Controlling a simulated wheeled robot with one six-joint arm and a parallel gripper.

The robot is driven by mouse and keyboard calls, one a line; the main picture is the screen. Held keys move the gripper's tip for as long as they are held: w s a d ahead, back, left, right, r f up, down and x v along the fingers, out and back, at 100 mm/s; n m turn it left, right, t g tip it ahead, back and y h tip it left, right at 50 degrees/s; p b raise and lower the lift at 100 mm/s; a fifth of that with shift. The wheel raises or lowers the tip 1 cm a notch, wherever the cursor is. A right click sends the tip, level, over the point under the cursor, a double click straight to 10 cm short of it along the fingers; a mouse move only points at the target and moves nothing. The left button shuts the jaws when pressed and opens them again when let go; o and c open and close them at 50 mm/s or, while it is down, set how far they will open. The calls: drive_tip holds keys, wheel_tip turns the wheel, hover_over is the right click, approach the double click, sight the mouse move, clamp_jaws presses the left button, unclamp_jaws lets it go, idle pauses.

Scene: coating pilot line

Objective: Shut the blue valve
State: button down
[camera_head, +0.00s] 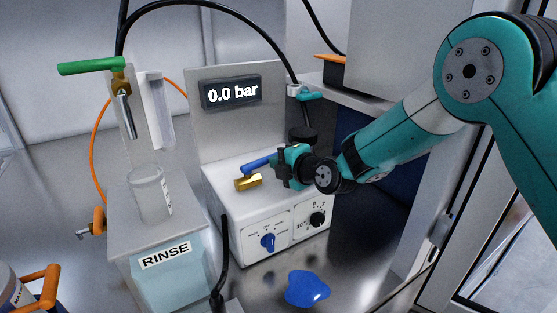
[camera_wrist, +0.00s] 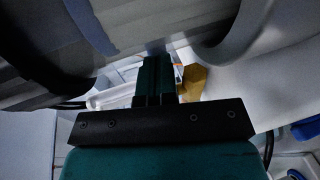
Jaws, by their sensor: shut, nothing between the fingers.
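The blue valve has a brass body (camera_head: 248,182) on top of the white control box. Its blue lever (camera_head: 258,164) lies above the brass, roughly in line with it, pointing right toward my gripper. My gripper (camera_head: 277,170) is shut and empty at the right end of the lever; I cannot tell whether it touches it. In the wrist view my closed teal fingers (camera_wrist: 153,80) show with a brass piece (camera_wrist: 194,80) just right of them. The lever cannot be clearly made out in that view.
The panel display (camera_head: 232,92) behind the valve reads 0.0 bar. Left stands the RINSE container (camera_head: 165,275) with a green-handled valve (camera_head: 92,66) above. The box front has a blue knob (camera_head: 268,241) and a black knob (camera_head: 317,218). A blue puddle-like patch (camera_head: 307,289) lies in front.

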drive_tip(key=shift+w+a+f+b, duration=0.15)
drive_tip(key=shift+w+f+b, duration=0.1)
drive_tip(key=shift+b, duration=0.85)
drive_tip(key=shift+w+r+b, duration=0.15)
drive_tip(key=shift+w+b, duration=0.1)
drive_tip(key=shift+b, duration=0.25)
drive_tip(key=shift+r, duration=0.1)
drive_tip(key=shift+s, duration=0.15)
drive_tip(key=w+d+b+v, duration=0.1)
drive_tip(key=b+v, duration=0.5)
drive_tip(key=v, duration=0.7)
drive_tip(key=shift+d+r, duration=0.15)
drive_tip(key=shift+d, duration=0.35)
